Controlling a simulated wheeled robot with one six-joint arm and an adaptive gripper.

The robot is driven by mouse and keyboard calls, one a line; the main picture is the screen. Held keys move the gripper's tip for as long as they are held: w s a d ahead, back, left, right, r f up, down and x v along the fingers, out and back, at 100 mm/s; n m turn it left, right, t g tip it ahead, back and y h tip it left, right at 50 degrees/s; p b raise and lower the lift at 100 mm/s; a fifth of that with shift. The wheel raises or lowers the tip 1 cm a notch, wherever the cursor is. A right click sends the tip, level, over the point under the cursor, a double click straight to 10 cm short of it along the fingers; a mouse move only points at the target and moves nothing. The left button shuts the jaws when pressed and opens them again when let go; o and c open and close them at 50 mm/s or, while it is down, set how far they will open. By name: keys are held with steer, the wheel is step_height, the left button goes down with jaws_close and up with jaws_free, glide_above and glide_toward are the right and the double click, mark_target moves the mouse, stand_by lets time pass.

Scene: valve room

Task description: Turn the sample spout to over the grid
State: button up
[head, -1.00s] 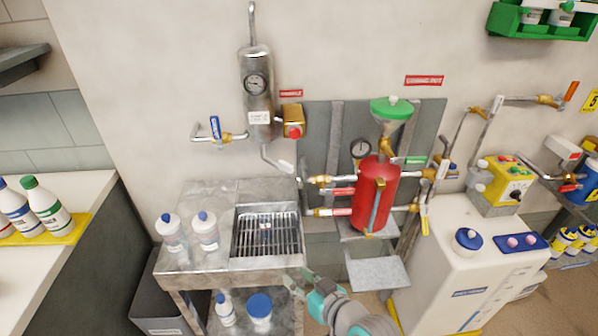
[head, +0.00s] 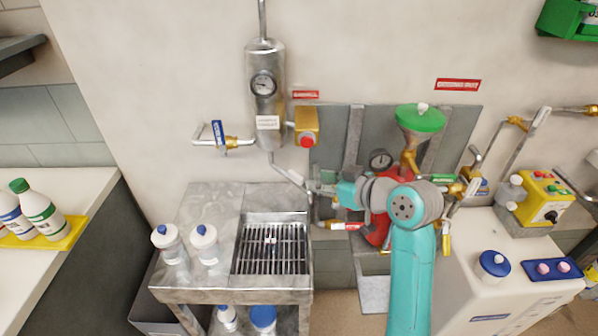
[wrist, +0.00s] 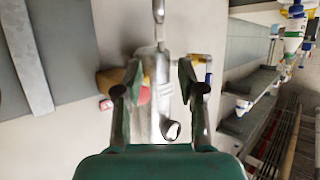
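The sample spout (head: 288,175) is a thin grey tube under the steel sample cylinder (head: 267,95). It slants down to the right, its pale end close to my gripper (head: 318,188). The grid (head: 270,262) is a dark barred grating set in the steel bench, below and in front of the spout; the spout end appears toward the grid's back right side.
A yellow box with a red button (head: 306,127) is on the wall right of the cylinder. A blue-handled valve (head: 217,133) is at its left. Two white bottles (head: 205,243) stand left of the grid. The red tank (head: 375,228) is partly behind my arm.

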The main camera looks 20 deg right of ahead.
mark_target(297, 175)
steer(key=x, duration=1)
steer(key=shift+r, duration=0.1)
steer(key=shift+s, duration=0.1)
jaws_close()
